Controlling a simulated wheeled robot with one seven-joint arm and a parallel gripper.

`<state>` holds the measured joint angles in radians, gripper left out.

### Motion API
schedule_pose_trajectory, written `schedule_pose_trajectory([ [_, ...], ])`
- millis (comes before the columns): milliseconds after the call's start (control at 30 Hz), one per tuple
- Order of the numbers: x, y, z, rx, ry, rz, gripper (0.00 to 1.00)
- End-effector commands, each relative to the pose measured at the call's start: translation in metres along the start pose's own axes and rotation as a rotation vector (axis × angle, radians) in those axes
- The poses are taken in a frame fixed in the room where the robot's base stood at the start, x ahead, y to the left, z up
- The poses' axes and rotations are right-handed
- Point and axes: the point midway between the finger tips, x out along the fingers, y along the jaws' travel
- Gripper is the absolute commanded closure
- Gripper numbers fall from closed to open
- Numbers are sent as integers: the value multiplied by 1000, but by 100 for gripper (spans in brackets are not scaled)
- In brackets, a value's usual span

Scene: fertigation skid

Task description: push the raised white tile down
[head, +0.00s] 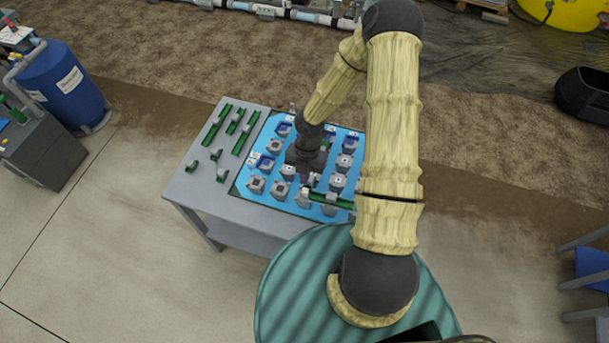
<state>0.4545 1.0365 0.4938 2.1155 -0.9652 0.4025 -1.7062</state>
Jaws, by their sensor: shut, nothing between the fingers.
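A blue panel (238,188) lies on a grey table and carries several grey blocks with small white tops, such as the white tile (337,181). Others of these white tiles show at the left and back of the panel. They are too small in this view to tell which one is raised. My gripper (309,181) points down over the middle of the panel, its fingers shut and empty, close above the blocks. Whether it touches one cannot be told. My wrist and arm hide part of the panel's middle and right.
Several green bars (216,124) lie on the left of the grey table (189,181). A longer green bar (326,199) lies across the panel's front, near my gripper. A blue drum (66,88) stands far left. The concrete floor left of the table is clear.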

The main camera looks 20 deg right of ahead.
Motion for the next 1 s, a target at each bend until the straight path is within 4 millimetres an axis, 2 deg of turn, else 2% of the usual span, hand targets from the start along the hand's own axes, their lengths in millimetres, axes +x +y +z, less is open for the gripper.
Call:
schedule_pose_trajectory([
  [500, 61, 0, 12, 2, 0, -1, 100],
  [1000, 64, 0, 13, 2, 0, 0, 100],
])
